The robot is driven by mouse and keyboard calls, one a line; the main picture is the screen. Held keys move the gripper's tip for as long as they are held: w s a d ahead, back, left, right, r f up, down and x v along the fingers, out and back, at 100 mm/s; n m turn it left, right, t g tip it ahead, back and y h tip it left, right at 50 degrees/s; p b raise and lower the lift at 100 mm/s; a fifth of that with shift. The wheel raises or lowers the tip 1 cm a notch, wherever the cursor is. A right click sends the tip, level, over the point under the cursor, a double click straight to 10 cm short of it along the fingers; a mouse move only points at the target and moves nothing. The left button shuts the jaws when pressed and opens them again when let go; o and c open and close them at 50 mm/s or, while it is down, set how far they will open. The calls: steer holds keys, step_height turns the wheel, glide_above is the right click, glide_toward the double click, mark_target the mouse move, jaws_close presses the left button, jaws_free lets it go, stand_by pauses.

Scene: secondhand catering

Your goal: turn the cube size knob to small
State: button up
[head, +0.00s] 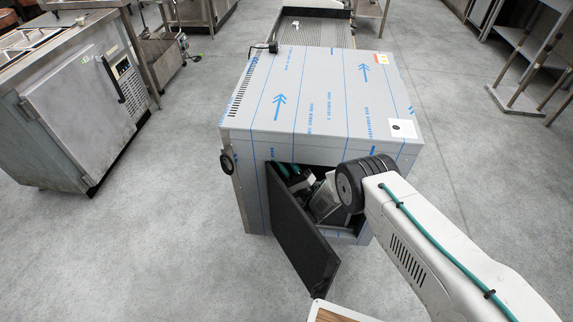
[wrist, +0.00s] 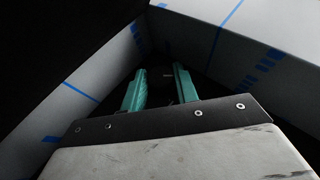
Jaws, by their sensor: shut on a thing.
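The ice machine (head: 325,95) is a steel cabinet in blue-printed film, with its black front door (head: 300,235) swung open. My gripper (head: 290,172) reaches into the dark opening, partly hidden by the door and my wrist. In the wrist view its two teal fingers (wrist: 158,88) point into the dark interior. They are shut on a small dark part between their tips, too dim to make out as the cube size knob. No knob marking or setting can be read.
The open door stands close to the left of my gripper. A worn steel counter unit (head: 75,110) stands at the left, a rack (head: 515,100) at the right. Grey floor (head: 160,235) is clear at front left.

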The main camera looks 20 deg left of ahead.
steer(key=shift+d+r+n+g+h, duration=0.1)
steer(key=shift+d+n+g+h, duration=0.05)
steer(key=shift+n+g+h, duration=0.8)
steer(key=shift+d+r+n+g+h, duration=0.1)
steer(key=shift+n+g+h, duration=0.55)
steer(key=shift+n+g, duration=0.6)
steer(key=o, duration=1)
steer(key=shift+c, duration=0.2)
steer(key=v, duration=0.7)
steer(key=shift+d, duration=0.4)
